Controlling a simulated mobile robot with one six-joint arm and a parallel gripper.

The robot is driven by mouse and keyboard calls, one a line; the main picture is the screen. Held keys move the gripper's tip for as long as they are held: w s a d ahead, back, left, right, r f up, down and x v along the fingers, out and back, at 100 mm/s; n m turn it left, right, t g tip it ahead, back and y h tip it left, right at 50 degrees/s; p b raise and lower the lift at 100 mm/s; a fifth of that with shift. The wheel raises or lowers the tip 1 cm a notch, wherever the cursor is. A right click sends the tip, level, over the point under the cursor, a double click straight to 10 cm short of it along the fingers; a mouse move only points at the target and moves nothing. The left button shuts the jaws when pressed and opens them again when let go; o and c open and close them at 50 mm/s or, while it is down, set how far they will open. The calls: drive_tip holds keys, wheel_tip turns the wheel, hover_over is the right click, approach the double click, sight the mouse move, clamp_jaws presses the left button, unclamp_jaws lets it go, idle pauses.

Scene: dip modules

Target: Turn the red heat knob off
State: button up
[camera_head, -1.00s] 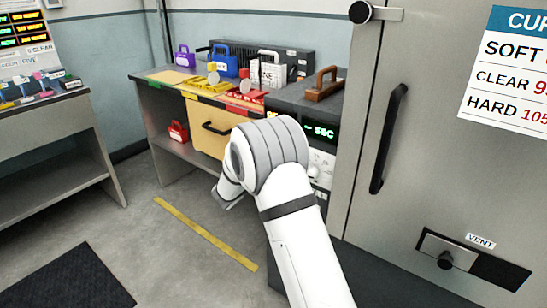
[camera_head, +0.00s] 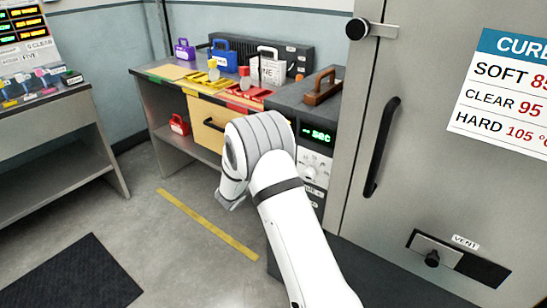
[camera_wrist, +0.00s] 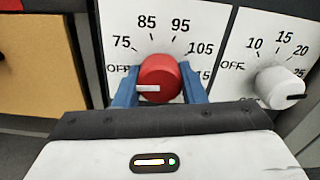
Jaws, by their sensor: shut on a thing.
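In the wrist view the red heat knob (camera_wrist: 160,74) sits on a white dial panel marked OFF, 75, 85, 95, 105 and a partly covered last number. Its white pointer bar points left, just below the OFF mark. My gripper (camera_wrist: 159,86) is shut on the knob, one blue finger against each side. In the head view my arm hides the red knob and my fingertips. The oven unit's green display (camera_head: 318,134) shows there to the right of my arm.
A white timer knob (camera_wrist: 280,86) stands close to the right of my gripper. A yellow drawer front (camera_wrist: 38,65) is at left. The tall steel cabinet (camera_head: 362,225) with a black handle stands right of my arm.

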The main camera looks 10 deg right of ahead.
drive_tip(key=shift+n+p, duration=0.3)
drive_tip(key=shift+n, duration=0.2)
drive_tip(key=o, duration=1)
drive_tip(key=v, duration=0.7)
drive_tip(key=shift+s+a, duration=0.25)
drive_tip(key=shift+s, duration=0.05)
